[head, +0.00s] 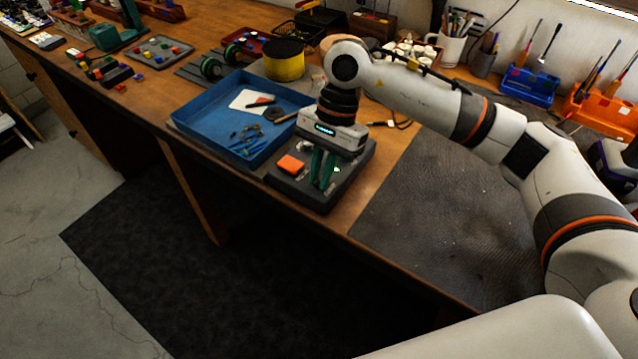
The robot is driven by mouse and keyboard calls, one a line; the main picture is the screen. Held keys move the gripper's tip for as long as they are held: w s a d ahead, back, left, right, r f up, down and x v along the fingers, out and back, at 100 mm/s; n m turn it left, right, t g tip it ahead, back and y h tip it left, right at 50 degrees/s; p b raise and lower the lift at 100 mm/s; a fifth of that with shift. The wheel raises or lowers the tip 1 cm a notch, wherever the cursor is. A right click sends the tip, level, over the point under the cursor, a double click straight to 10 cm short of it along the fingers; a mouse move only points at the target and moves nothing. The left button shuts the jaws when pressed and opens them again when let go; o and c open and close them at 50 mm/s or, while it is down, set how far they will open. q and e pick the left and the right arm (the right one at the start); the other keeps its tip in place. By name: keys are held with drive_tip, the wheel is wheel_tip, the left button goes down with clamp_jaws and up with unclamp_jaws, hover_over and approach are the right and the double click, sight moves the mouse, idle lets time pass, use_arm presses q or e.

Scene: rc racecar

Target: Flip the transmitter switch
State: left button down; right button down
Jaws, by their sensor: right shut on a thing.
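My right gripper (322,182) reaches down from the right-hand arm over a dark grey tray (345,188) at the front edge of the bench. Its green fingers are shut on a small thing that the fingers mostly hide. An orange block (290,165) lies on the same tray, just left of the fingers. I cannot make out a transmitter or its switch for certain at this size. My left gripper is not in view.
A blue tray (196,116) with tools and small parts adjoins the dark tray on the left. A yellow and black round container (284,66) stands behind. A dark mat (440,215) to the right is clear. Tool holders (530,85) line the back right.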

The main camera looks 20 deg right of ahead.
idle(0.3)
drive_tip(key=c, duration=1.4)
unclamp_jaws()
drive_tip(key=shift+c, duration=0.2)
drive_tip(key=b+v, duration=0.1)
drive_tip(key=v, duration=1.1)
drive_tip(key=shift+w+d, duration=0.15)
